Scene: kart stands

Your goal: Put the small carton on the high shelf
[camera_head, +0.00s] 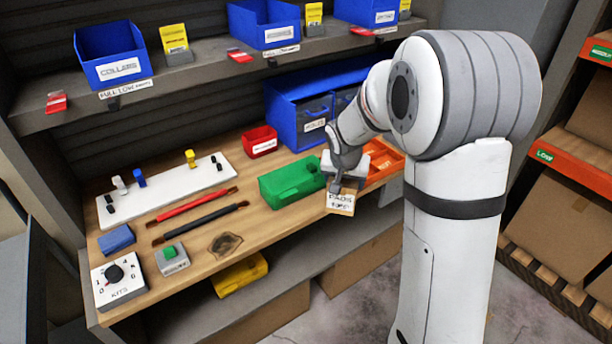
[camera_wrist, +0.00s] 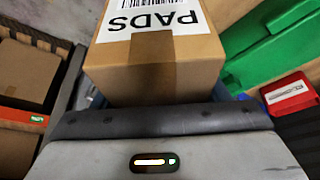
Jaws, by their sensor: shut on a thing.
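The small brown carton (camera_head: 341,203) with a white label is in my gripper (camera_head: 345,172), over the front edge of the wooden bench. In the wrist view the carton (camera_wrist: 150,80) fills the middle, its label reading PADS upside down, and the dark gripper edge (camera_wrist: 160,120) lies against it. The fingertips are hidden there. A rack stands at the right of the head view. Its upper orange shelf (camera_head: 598,50) shows at the right edge with a green tag too small to read. The lower orange beam (camera_head: 575,172) has a green tag reading LOW.
Large brown boxes (camera_head: 565,235) stand on the rack. The bench (camera_head: 225,185) holds a green bin (camera_head: 292,183), a small red bin (camera_head: 260,142), an orange tray (camera_head: 385,160) and tools. Blue bins (camera_head: 112,55) line the shelf above. Bare floor (camera_head: 515,315) shows at front right.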

